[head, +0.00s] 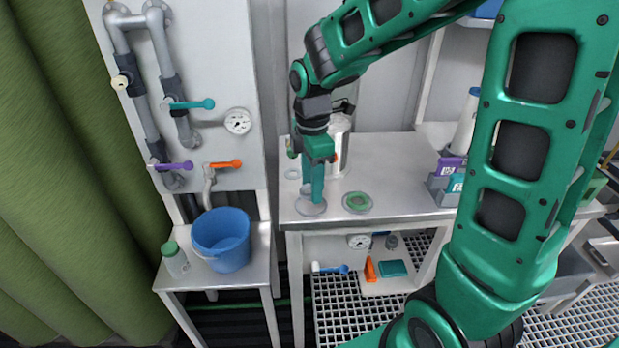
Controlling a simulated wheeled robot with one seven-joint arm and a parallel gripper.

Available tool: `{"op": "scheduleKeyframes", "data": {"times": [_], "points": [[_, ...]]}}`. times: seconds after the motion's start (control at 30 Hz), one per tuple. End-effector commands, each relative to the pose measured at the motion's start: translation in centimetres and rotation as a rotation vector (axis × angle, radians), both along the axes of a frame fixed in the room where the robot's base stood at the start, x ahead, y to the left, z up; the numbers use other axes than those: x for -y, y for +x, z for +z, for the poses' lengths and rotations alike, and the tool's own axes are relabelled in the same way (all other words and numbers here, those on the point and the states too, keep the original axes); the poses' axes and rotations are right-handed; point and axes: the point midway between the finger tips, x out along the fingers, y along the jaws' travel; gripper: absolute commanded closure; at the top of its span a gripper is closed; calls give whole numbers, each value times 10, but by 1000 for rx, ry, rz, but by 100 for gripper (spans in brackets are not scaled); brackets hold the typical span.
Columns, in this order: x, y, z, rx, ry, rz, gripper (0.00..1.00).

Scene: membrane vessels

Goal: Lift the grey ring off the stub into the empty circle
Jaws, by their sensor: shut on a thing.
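My gripper (311,194) points straight down over the left front part of the steel bench (400,150). Its fingers are shut on a small grey thing (305,190), which looks like the grey ring and is mostly hidden by them. A grey round base (310,209) lies directly below the fingertips. I cannot tell whether the ring touches it, and no stub can be made out. To the right, a green ring (357,202) lies on another grey round base. A small pale circle (293,174) shows on the bench behind and left of the fingers.
A white-and-steel canister (339,145) stands close behind my gripper. Purple and teal boxes (450,165) sit at the bench's right. A lower table at left holds a blue bucket (222,240) and a green-capped jar (175,260). Piping with valves is on the left wall panel.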

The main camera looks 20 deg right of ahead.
Motion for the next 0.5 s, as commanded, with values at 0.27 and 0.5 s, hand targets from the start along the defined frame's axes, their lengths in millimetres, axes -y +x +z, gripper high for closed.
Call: {"op": "scheduleKeyframes", "data": {"times": [0.27,0.5], "points": [[-1,-1,-15,-2,0,1,79],[-1,0,-26,-1,0,2,79]]}}
